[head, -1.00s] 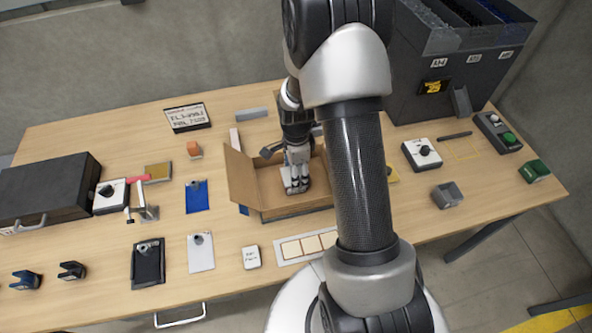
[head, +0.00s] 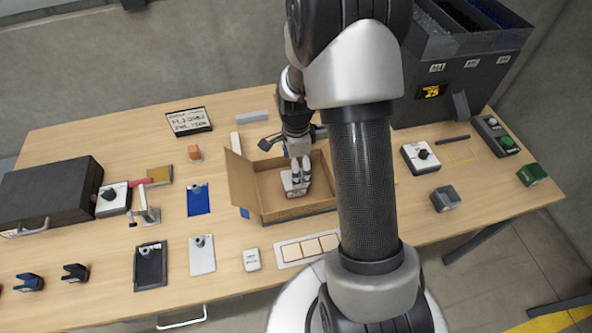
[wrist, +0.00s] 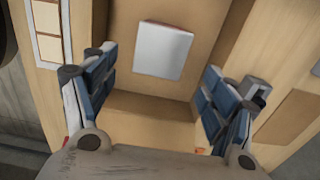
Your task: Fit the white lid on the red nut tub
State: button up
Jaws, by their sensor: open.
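The white lid (wrist: 162,51) is a flat square that lies inside the open cardboard box (wrist: 150,108). A thin reddish edge of the nut tub (wrist: 166,23) shows along one side of the lid. In the head view the white lid (head: 287,180) sits on top of the red tub (head: 297,195), partly behind my fingers. I cannot tell whether it is pressed fully down. My gripper (head: 302,178) is above the lid inside the box. In the wrist view my gripper (wrist: 158,85) is open, its blue-padded fingers wide apart and clear of the lid.
The box's left flap (head: 240,180) stands out. A blue pad (head: 198,199) lies left. A dark bin unit (head: 460,80) stands back right. My arm hides the box's right side.

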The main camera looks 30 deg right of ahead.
jog(key=s+a+r+n+t, duration=0.1)
jog(key=s+a+r+n, duration=0.15)
jog(key=r, duration=0.45)
jog(key=s+a+r+n+p, duration=0.1)
jog(key=a+r+n, duration=0.15)
jog(key=r, duration=0.45)
jog(key=s+a+r+n+t, duration=0.1)
jog(key=s+r+n, duration=0.15)
jog(key=r, duration=0.35)
jog(key=s+a+r+n+t, duration=0.1)
jog(key=s+a+r+n, duration=0.2)
jog(key=s+n, duration=0.4)
jog(key=s+a+r+n+t, duration=0.1)
jog(key=s+a+r+n, duration=0.2)
jog(key=s+r+n, duration=0.2)
jog(key=shift+s+a+n+t, duration=0.2)
jog(key=shift+s+n+t, duration=0.1)
jog(key=shift+s+n, duration=0.55)
jog(key=shift+f+b, duration=0.35)
jog(key=shift+f, duration=0.2)
